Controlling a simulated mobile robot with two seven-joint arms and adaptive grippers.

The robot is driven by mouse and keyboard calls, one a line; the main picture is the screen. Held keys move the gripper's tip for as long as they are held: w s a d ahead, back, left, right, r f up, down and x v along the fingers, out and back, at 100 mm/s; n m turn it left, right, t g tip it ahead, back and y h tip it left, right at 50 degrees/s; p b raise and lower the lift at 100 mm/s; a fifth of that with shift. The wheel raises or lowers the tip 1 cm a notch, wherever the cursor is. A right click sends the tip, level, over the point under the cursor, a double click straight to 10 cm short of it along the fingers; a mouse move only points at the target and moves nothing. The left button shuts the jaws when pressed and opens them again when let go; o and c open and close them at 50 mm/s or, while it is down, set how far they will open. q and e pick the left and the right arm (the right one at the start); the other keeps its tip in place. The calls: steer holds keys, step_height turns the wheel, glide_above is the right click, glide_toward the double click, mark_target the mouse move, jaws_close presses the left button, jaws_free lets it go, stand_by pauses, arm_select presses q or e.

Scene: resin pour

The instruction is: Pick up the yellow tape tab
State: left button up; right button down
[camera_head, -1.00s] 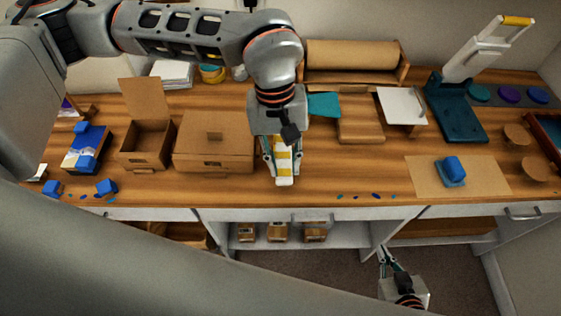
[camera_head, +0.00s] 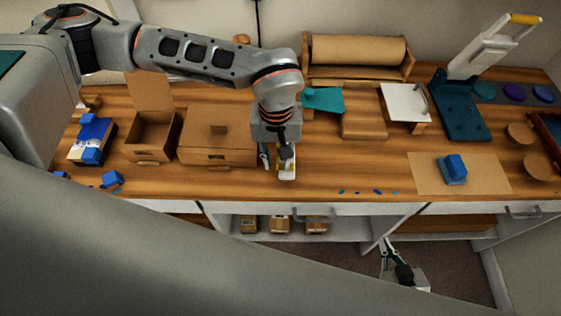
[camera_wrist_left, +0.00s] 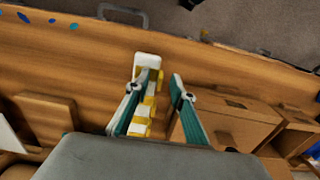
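A white strip-shaped holder (camera_wrist_left: 146,62) with several yellow tape tabs (camera_wrist_left: 148,101) along it lies on the wooden bench. In the head view only the front end of the holder (camera_head: 287,174) shows, below my left gripper (camera_head: 275,162). In the left wrist view my left gripper (camera_wrist_left: 153,92) is open, with the holder between its fingers, closer to the left-hand finger. I cannot tell whether that finger touches a tab. No tab is clearly gripped. My right gripper (camera_head: 387,243) hangs low in front of the bench, empty, its fingers apart.
A closed cardboard box (camera_head: 217,143) and an open one (camera_head: 152,136) stand left of my left gripper. A brown mat (camera_head: 425,173) with a blue block (camera_head: 456,166) lies to the right. Small coloured bits (camera_head: 377,191) lie by the front edge.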

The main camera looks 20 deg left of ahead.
arm_select(q)
jaws_close()
steer(key=shift+r, duration=0.1)
stand_by(0.3)
